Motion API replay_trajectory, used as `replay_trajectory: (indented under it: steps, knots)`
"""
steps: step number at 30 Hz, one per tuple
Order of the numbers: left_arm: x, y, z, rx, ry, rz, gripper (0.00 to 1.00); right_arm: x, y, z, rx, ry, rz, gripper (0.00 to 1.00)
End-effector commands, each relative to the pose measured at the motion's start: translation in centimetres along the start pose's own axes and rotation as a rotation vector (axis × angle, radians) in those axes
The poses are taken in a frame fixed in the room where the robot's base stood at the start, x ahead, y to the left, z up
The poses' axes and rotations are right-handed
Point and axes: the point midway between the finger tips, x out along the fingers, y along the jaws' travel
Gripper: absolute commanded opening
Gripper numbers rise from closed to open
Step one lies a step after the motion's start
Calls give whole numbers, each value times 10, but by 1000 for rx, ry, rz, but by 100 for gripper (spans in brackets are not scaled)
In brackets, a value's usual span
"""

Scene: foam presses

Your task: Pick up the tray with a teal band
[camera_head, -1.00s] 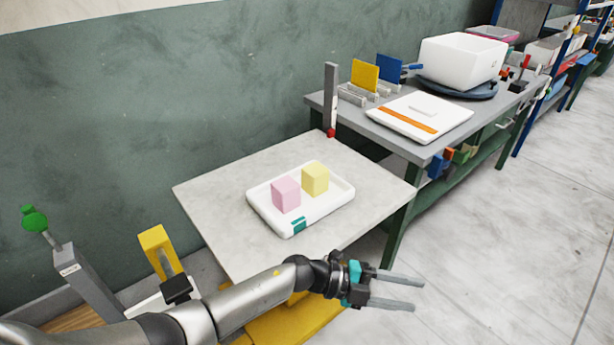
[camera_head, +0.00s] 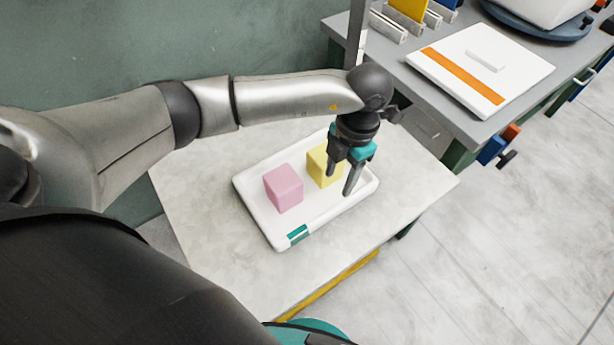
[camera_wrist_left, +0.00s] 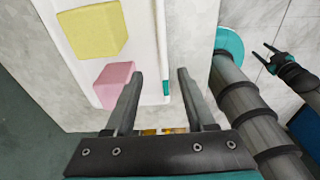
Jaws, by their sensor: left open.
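The white tray with a teal band (camera_head: 262,222) lies flat on the pale table. Its teal band (camera_head: 298,232) is on the near side. A pink cube (camera_head: 283,188) and a yellow cube (camera_head: 320,165) stand in it. My left gripper (camera_head: 342,184) points down over the tray's right part, beside the yellow cube. In the left wrist view my left gripper (camera_wrist_left: 160,74) is open and empty, with the tray's rim showing between its fingers. I cannot tell whether the fingers touch the tray. My right gripper (camera_wrist_left: 260,50) shows small in the left wrist view, fingers apart.
The pale table (camera_head: 190,200) is clear around the tray. A grey bench (camera_head: 420,95) at the back right holds a white tray with an orange band (camera_head: 527,72). Open floor lies to the right.

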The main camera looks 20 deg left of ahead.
Motion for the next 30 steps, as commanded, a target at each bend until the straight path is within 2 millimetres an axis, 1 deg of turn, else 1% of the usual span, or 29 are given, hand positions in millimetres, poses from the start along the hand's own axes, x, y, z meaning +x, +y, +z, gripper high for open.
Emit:
replay_trajectory:
  steps: [1, 3, 6, 9, 16, 21, 24, 27, 30]
  knots:
    - [14, -1, 0, -2, 4, -3, 55, 3, -2, 3, 0, -5, -3, 50]
    - [30, -1, 0, -2, 2, -3, 55, 5, -3, 6, 0, -8, -4, 50]
    - [48, -2, 0, -1, 2, -4, 55, 8, -3, 6, 0, -9, -4, 50]
    - [62, -2, 0, 0, 0, -5, 55, 11, -3, 5, 0, -6, -4, 50]
    - [77, -3, 0, 0, -1, -4, 55, 13, -1, 0, 0, 3, -1, 50]
    - [104, -7, 0, 0, 1, -5, 55, 19, 2, -1, -1, 6, 2, 50]
    - [116, -6, 1, 0, -1, -6, 55, 22, 3, 0, -1, 6, 4, 50]
    - [121, -6, 1, -1, -1, -4, 55, 23, 3, 0, -1, 7, 4, 50]
    - [122, -6, 1, 0, -2, -4, 55, 22, 3, 0, 0, 7, 4, 50]
